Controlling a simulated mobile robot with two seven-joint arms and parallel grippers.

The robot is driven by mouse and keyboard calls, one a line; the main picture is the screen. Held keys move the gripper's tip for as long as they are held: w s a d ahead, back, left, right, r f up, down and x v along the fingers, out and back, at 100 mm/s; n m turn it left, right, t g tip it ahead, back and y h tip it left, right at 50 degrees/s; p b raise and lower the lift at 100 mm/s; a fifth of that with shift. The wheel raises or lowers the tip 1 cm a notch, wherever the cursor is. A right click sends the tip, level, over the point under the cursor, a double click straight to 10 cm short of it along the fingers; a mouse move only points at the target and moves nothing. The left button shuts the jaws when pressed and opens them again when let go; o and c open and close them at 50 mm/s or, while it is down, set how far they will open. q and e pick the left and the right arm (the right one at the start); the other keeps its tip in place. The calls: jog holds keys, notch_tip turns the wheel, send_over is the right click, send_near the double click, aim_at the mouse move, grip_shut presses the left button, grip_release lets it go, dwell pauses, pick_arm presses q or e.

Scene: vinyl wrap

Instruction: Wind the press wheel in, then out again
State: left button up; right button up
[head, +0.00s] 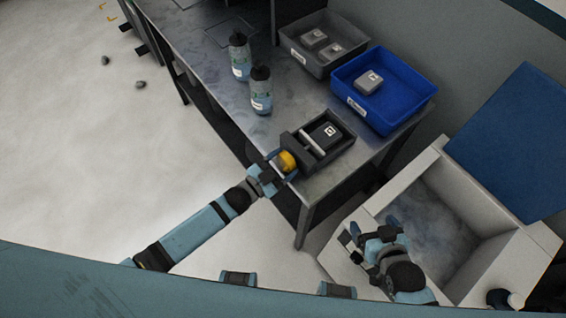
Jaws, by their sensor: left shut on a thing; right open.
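The press (339,154) is a dark box-shaped frame at the front corner of the metal table, with a light bar across it and a dark block with a white mark (326,132) inside. Its wheel (287,161) is yellow-orange and sits on the side facing me. My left gripper (281,166) is shut on the wheel, its fingers covering part of it. My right gripper (372,229) is open and empty, over the near left rim of the white bin, well away from the press.
A blue tray (421,95) with a grey block and a grey tray (292,47) with two grey blocks stand behind the press. Two bottles (240,57) (260,91) stand left of it. The open white bin (500,262) with a blue lid (520,140) is at right.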

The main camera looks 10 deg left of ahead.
pick_arm(q)
jog(key=o, duration=0.9)
jog(key=shift+s+a, duration=0.1)
pick_arm(e)
jog(key=shift+f+b, duration=0.85)
jog(key=shift+f, duration=0.05)
pick_arm(q)
jog(key=v, duration=1.3)
jog(key=shift+s+a, duration=0.2)
jog(key=shift+s, duration=0.05)
pick_arm(e)
jog(key=shift+r, duration=0.1)
